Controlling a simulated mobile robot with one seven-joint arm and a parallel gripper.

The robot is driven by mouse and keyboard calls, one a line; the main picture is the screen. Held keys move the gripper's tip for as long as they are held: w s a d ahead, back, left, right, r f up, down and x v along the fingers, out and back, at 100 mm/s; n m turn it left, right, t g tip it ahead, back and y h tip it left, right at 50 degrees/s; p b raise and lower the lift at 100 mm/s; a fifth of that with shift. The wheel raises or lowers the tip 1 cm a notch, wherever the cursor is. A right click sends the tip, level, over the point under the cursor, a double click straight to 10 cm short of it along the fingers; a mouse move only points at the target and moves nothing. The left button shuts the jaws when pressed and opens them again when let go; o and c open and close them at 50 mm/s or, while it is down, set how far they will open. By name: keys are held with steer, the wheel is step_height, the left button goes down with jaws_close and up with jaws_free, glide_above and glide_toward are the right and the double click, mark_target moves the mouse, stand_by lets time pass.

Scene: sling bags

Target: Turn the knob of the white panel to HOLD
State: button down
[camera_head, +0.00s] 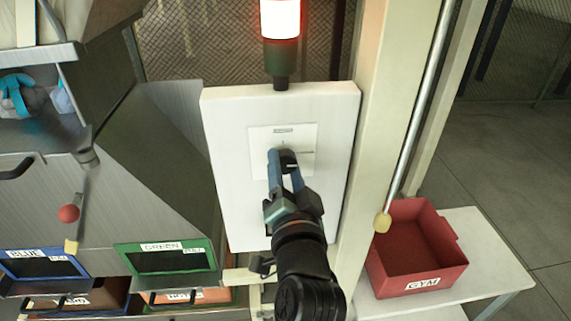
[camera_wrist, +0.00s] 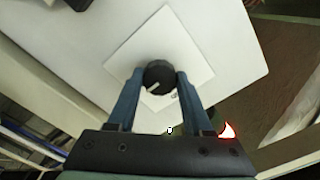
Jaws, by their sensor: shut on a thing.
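The white panel (camera_head: 226,176) stands upright in the middle of the head view, with a lighter square plate (camera_head: 306,136) on its face. The panel also fills much of the wrist view (camera_wrist: 225,25). The black round knob (camera_wrist: 158,73) sits on the plate and has a pale pointer line, tilted in the wrist view. My gripper (camera_head: 283,160) is at the plate, its two blue fingers shut on the knob, one on each side; it also shows in the wrist view (camera_wrist: 156,84). Lettering by the knob is too small to read, and the arm partly hides the plate.
A lit red and white lamp (camera_head: 280,20) stands above the panel. A pale post (camera_head: 375,120) rises just right of it. A red GYM bin (camera_head: 415,250) sits on a white table (camera_head: 485,240) at right. A metal chute and labelled bins, including GREEN (camera_head: 165,260), are at left.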

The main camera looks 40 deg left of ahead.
stand_by(0.4)
steer(key=shift+c, duration=1.5)
jaws_free()
steer(key=shift+s+d, duration=0.1)
steer(key=shift+s+d+f, duration=0.1)
steer(key=shift+s+d, duration=0.05)
steer(key=shift+d, duration=0.05)
steer(key=b+v, duration=0.3)
steer(key=v, duration=0.9)
steer(key=shift+b, duration=0.4)
steer(key=shift+s, duration=0.15)
